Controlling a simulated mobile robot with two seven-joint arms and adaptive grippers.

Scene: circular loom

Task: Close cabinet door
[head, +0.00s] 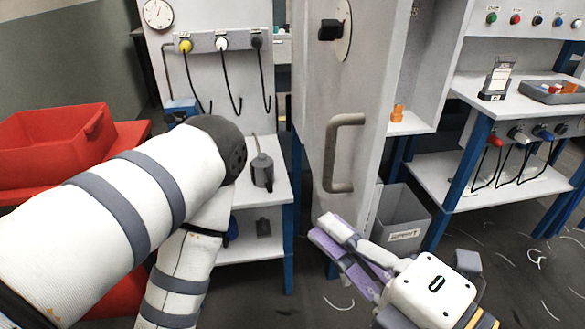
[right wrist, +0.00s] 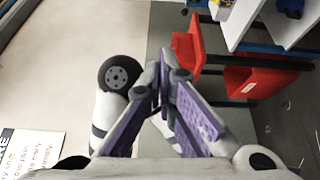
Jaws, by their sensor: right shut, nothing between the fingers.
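The cabinet door (head: 375,85) stands open in the middle of the head view, its face turned toward me. It carries a grey bar handle (head: 331,150) and a black latch (head: 330,30) on a round plate. The open cabinet (head: 428,75) shows to the right of the door. My right gripper (head: 328,228), with purple finger pads, is shut and empty, just below the door handle in the picture; I cannot tell whether it touches the door. Its fingers meet in the right wrist view (right wrist: 163,82). My left arm reaches in from the left; its gripper is not visible.
A small orange object (head: 397,113) sits on the cabinet floor. A grey bin (head: 403,212) stands below the cabinet. A workbench (head: 520,92) is at right, a narrow table (head: 277,185) left of the door, and red crates (head: 50,145) at far left. Scraps litter the dark floor.

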